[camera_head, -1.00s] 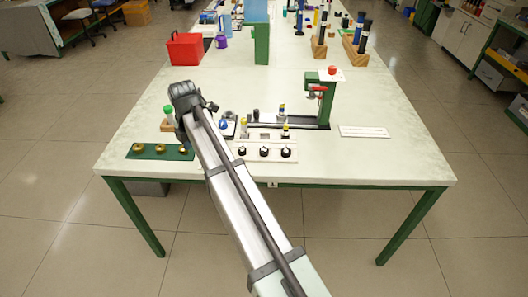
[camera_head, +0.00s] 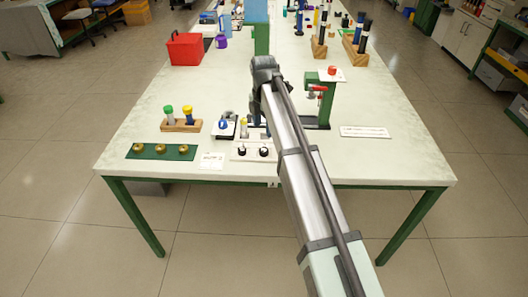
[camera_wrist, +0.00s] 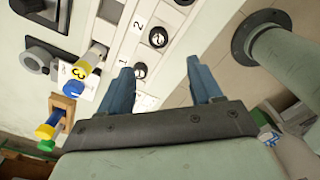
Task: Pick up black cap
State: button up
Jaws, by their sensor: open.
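Black round caps sit in a row on a white plate (camera_head: 240,158) near the table's front edge. In the head view, two black caps show, the left one (camera_head: 240,151) and the one beside it (camera_head: 264,152); my arm hides the plate's right end. In the wrist view, one black cap (camera_wrist: 158,37) sits by the number 2 and another (camera_wrist: 140,70) lies lower, close to the left fingertip. My gripper (camera_wrist: 162,78) is open, its two blue fingers wide apart with nothing held.
A wooden block (camera_head: 181,127) holds green- and yellow-topped pieces. A green mat (camera_head: 135,152) with gold rings lies left. A green press (camera_head: 325,100) with a red knob stands right of my arm. A red bin (camera_head: 186,50) stands further back.

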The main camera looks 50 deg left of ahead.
aim_at(263, 150)
notch_tip(263, 150, down, 11)
jog(key=shift+s+a+r, duration=0.1)
jog(key=shift+r, duration=0.05)
jog(key=c, duration=1.1)
notch_tip(263, 150, up, 10)
jog(key=shift+m, duration=0.3)
jog(key=w+a+r, duration=0.1)
jog(key=w+a, duration=0.2)
jog(key=w, duration=0.3)
jog(key=w+a+r, duration=0.2)
jog(key=w+a, duration=0.1)
jog(key=w, duration=0.3)
jog(key=w+a+r, duration=0.1)
jog(key=w+a, duration=0.2)
jog(key=w, duration=0.3)
jog(key=shift+w+a+r, duration=0.2)
jog(key=shift+w+a, duration=0.05)
jog(key=shift+w, duration=0.1)
jog(key=shift+w+a, duration=0.1)
jog(key=shift+a, duration=0.05)
jog(key=shift+f, duration=0.1)
